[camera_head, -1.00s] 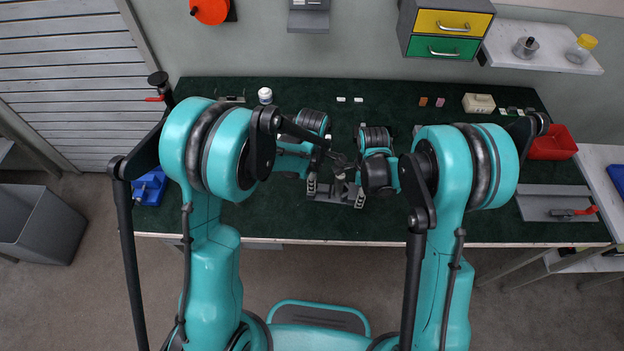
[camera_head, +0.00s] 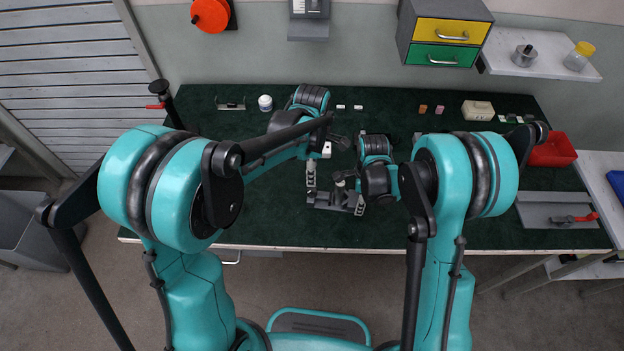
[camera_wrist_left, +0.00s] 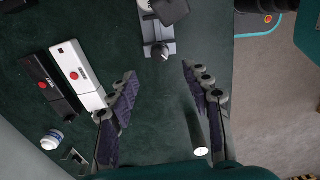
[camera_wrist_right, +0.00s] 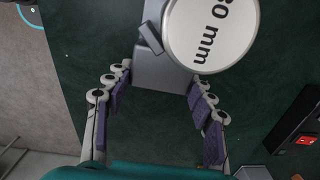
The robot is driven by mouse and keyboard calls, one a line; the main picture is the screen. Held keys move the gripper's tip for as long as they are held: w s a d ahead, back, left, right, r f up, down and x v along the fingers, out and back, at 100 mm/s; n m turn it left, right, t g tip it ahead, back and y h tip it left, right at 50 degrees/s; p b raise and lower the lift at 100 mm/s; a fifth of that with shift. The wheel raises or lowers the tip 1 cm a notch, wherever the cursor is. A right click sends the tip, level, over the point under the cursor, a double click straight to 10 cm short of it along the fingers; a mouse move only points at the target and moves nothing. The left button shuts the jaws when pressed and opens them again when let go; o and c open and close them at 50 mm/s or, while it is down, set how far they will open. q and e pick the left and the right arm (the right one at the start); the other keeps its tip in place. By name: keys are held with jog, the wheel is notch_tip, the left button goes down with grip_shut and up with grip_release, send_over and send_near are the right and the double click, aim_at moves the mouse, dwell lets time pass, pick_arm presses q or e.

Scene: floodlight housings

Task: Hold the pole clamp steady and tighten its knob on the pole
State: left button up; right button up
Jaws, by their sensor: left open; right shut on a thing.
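A grey fixture (camera_head: 335,203) with short silver posts stands mid-table in the head view. My right gripper (camera_head: 350,178) is at its top, partly hidden by its arm. In the right wrist view, its fingers (camera_wrist_right: 158,77) are shut on a grey block (camera_wrist_right: 162,73), apparently the pole clamp. Beyond it is a white disc (camera_wrist_right: 212,28) lettered "mm", perhaps the pole's end; its number is partly cut off. My left gripper (camera_head: 341,141) is open behind the fixture. In the left wrist view, nothing is clearly between its fingertips (camera_wrist_left: 160,72).
A white box (camera_wrist_left: 78,75) and a black box (camera_wrist_left: 50,88) lie beside my left gripper, with a white jar (camera_wrist_left: 52,139). A dark cylinder with a pale end (camera_wrist_left: 201,150) shows near its other finger. A red bin (camera_head: 553,148) stands right.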

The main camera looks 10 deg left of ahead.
aim_at(312, 190)
pick_arm(q)
notch_tip(312, 190, up, 3)
jog(key=shift+f, duration=0.2)
notch_tip(312, 190, down, 12)
jog(key=n, duration=0.5)
jog(key=shift+f, duration=0.15)
dwell(0.5)
grip_shut()
